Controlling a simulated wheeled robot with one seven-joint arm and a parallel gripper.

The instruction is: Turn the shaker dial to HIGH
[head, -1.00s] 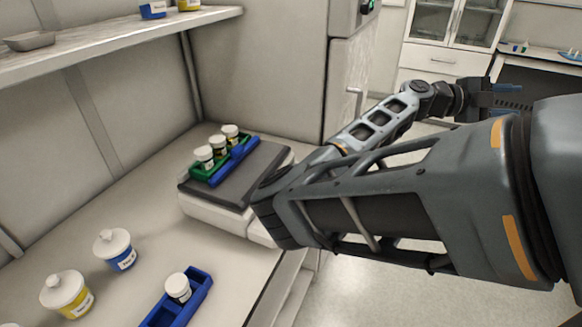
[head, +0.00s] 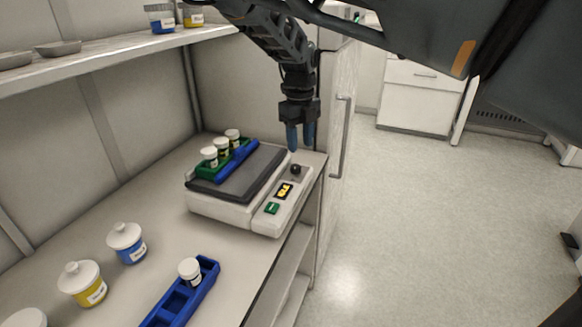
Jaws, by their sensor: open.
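The shaker (head: 228,207) is a white box with a dark top plate on the bench. Its sloped right-hand panel carries a small black dial (head: 295,169), a dark display (head: 284,190) with yellow marks, and a green button (head: 272,208). The dial's setting is too small to read. My gripper (head: 300,138) points down with its two blue fingers apart and empty. It is above the dial and near the panel's far end, not seen touching it.
A green rack with several white-capped vials (head: 221,148) and a blue bar (head: 238,161) sit on the shaker plate. A blue rack (head: 182,296) with one vial (head: 190,271) and lidded jars (head: 126,243) stand nearer. A grey cabinet (head: 338,112) stands behind; open floor lies right.

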